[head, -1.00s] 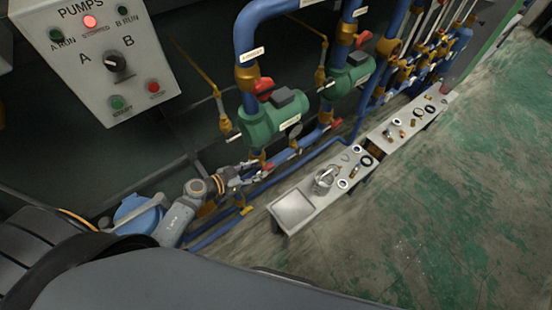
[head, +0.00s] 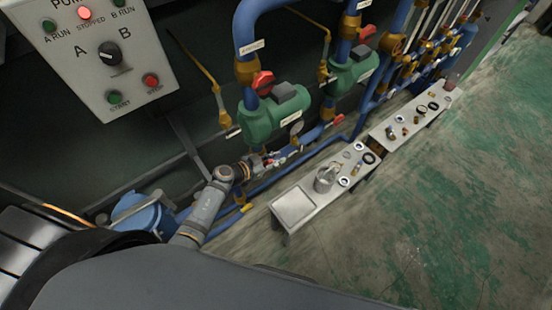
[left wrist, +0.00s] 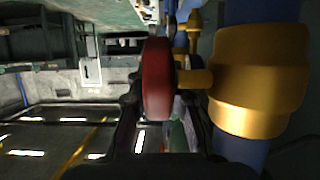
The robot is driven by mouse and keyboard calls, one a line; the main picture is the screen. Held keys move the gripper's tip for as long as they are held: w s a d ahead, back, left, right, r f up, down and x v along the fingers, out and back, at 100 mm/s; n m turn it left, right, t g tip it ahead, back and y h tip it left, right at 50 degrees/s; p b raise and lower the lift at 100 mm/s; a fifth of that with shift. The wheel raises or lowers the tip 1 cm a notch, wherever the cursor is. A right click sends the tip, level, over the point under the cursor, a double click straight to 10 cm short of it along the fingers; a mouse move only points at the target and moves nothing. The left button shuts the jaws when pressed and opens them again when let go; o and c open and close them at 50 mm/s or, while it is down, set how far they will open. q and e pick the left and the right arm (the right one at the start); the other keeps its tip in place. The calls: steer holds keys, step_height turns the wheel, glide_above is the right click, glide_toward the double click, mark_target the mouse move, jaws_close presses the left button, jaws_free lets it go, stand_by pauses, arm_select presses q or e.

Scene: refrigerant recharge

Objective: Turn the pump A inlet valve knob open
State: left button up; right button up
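The red knob (left wrist: 157,82) of a valve stands between the two fingers of my left gripper (left wrist: 160,115) in the left wrist view. The fingers look open, with a gap on the right side of the knob. A stem joins the knob to a brass valve body (left wrist: 255,85) on a blue pipe. In the head view my left gripper (head: 259,162) is low at the pipe below the green pump (head: 272,115), and the knob there is mostly hidden by it. My right gripper is not in view.
A grey control box (head: 108,58) hangs at upper left. Another red-handled valve (head: 263,82) sits above the pump. A low bench (head: 330,178) with a tray and small parts stands right of my gripper. The green floor at right is clear.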

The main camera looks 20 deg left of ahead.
arm_select(q)
steer(key=shift+c, duration=1.2)
jaws_close()
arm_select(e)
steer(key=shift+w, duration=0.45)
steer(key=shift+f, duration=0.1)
